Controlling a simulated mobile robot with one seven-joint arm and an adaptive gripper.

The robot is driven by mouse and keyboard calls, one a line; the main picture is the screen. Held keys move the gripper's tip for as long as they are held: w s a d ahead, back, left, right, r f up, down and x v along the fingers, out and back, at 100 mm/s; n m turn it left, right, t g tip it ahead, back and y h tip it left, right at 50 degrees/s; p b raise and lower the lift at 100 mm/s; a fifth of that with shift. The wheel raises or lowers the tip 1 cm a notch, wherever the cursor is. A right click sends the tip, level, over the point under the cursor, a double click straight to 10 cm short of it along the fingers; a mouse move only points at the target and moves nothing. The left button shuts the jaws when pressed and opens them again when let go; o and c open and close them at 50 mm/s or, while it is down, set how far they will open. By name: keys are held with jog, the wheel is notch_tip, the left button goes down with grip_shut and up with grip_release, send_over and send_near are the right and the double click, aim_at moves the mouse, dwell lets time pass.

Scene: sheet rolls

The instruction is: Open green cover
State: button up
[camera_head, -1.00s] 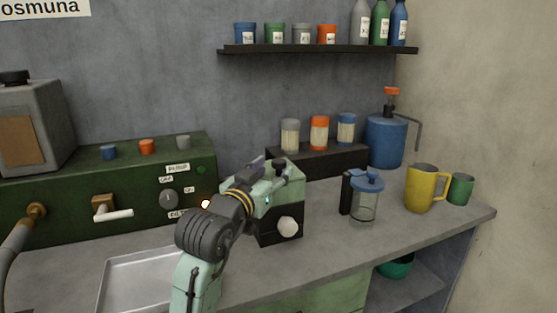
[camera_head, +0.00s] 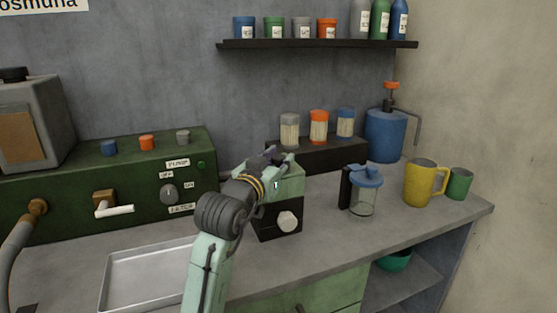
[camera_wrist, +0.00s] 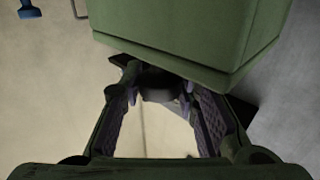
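In the wrist view the cover (camera_wrist: 195,30) fills the upper middle. My gripper (camera_wrist: 160,92) is open there, its two fingers apart on either side of a dark rounded knob (camera_wrist: 158,88) by the cover's edge. I cannot tell whether the fingers touch the knob.
A glass jar with a blue lid (camera_head: 362,196) and a yellow mug (camera_head: 419,184) stand to the right. A dark rack (camera_head: 325,157) with several jars is behind. A dark green machine (camera_head: 70,205) and a metal tray (camera_head: 145,276) are to the left.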

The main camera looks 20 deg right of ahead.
grip_shut()
jog(key=shift+w+r, duration=0.1)
jog(key=shift+r, duration=0.05)
dwell(0.4)
